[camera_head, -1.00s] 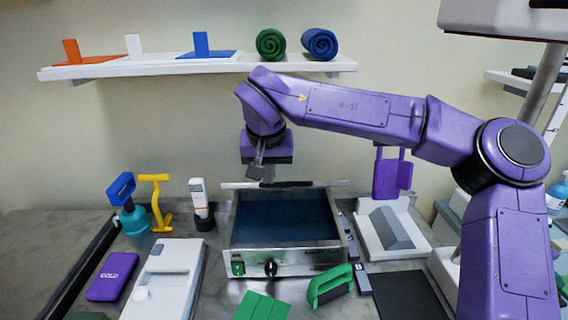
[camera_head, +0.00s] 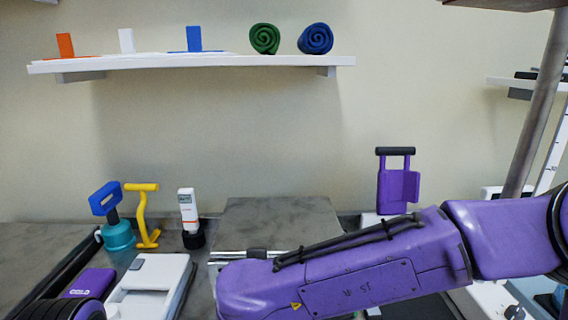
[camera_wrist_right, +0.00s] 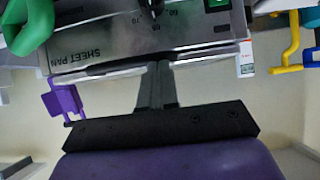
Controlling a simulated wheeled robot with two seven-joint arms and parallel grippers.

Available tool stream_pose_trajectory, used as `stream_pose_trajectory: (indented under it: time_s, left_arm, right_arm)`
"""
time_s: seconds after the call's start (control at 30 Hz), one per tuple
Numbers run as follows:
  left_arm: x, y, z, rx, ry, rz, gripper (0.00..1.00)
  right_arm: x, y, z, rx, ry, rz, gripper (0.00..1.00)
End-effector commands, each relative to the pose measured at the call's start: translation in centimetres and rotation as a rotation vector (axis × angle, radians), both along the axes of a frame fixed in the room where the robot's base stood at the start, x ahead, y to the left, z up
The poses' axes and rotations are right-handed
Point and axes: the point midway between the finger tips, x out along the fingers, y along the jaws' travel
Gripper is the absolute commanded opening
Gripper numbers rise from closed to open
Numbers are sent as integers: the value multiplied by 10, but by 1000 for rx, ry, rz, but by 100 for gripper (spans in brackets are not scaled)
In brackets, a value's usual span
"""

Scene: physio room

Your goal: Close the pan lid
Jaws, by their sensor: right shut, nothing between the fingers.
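The pan lid (camera_head: 280,222) is a flat grey panel over the pan's place in the head view, with a bright front rim and a dark handle piece. It looks lowered, but whether it is fully seated is hard to tell. My right arm hides most of the pan body. In the right wrist view the pan's front (camera_wrist_right: 110,45), marked "SHEET PAN", shows upside down with its dial and green switch. My right gripper (camera_wrist_right: 158,68) is shut and empty, its fingertips at the lid's front rim; contact is unclear. My left gripper is not in view.
A white flat device (camera_head: 150,285), a teal-and-blue tool (camera_head: 117,230), a yellow stand (camera_head: 146,215) and a white bottle (camera_head: 189,215) stand left of the pan. A purple holder (camera_head: 398,187) is at the back right. A green handle (camera_wrist_right: 28,25) shows near the pan's front.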

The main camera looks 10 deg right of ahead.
Motion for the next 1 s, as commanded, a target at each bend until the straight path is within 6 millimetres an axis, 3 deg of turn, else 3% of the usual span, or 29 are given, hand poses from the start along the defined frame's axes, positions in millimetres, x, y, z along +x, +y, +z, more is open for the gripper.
stream_pose_trajectory:
  time_s: [0.57, 0.67, 0.9, 1.0]
  left_arm:
    - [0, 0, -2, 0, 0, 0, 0]
    - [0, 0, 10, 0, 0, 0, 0]
    - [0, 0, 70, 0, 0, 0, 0]
    - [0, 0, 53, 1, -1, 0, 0]
  right_arm:
    - [0, 5, -5, -2, -17, 9, 0]
    - [-1, 5, 5, -3, -18, 10, 0]
    - [-7, 8, 50, -4, -21, 17, 0]
    - [-31, 10, 53, -2, -28, 19, 0]
